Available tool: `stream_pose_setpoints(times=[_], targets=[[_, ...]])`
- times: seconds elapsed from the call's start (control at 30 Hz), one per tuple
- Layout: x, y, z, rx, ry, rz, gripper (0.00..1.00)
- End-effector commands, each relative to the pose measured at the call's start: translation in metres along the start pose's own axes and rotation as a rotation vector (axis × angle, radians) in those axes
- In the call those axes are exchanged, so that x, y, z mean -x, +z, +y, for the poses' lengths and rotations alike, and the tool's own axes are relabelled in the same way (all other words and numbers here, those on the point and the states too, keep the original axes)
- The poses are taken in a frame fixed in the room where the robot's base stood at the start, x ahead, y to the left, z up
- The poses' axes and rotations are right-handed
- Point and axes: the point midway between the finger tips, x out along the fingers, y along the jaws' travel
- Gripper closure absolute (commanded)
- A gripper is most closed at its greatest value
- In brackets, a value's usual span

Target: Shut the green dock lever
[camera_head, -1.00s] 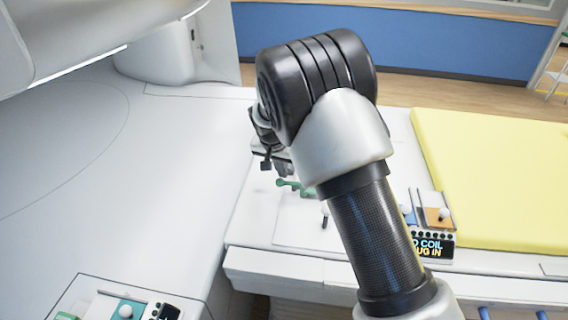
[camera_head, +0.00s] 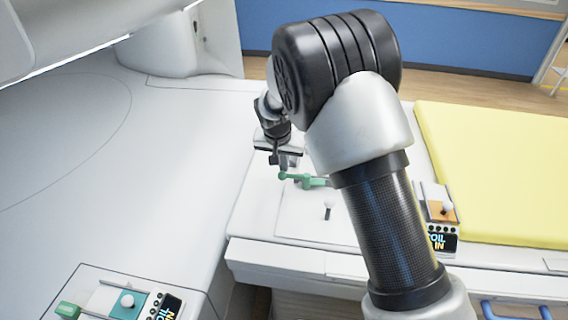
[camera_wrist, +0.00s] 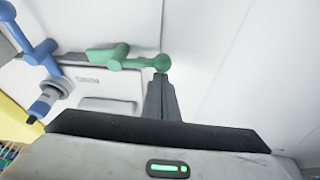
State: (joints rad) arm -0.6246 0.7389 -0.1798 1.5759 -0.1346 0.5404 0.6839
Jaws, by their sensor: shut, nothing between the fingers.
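The green dock lever (camera_head: 306,180) lies on the white table panel, its ball end pointing left in the head view. In the wrist view the green lever (camera_wrist: 128,58) reaches rightward, and its ball end sits right at my fingertips. My gripper (camera_head: 277,163) is shut and empty, just above and beside the ball end. In the wrist view my gripper (camera_wrist: 161,80) shows its fingers together, pointing at the ball; I cannot tell whether they touch it. My arm hides the lever's right part in the head view.
A blue lever (camera_wrist: 45,55) stands left of the green one in the wrist view. A small dark-stemmed knob (camera_head: 328,210) stands in front of the green lever. A yellow pad (camera_head: 500,170) lies right. A panel with an orange slider (camera_head: 438,208) sits beside my arm.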

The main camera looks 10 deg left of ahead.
Motion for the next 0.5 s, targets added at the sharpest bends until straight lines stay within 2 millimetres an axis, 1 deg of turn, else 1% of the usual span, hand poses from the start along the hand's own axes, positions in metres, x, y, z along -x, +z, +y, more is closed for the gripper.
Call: stream_pose_setpoints(times=[0.17,0.5], targets=[[0.001,0.008,0.001,0.088,-0.034,-0.002,1.00],[0.009,0.028,0.006,0.379,-0.141,-0.002,1.00]])
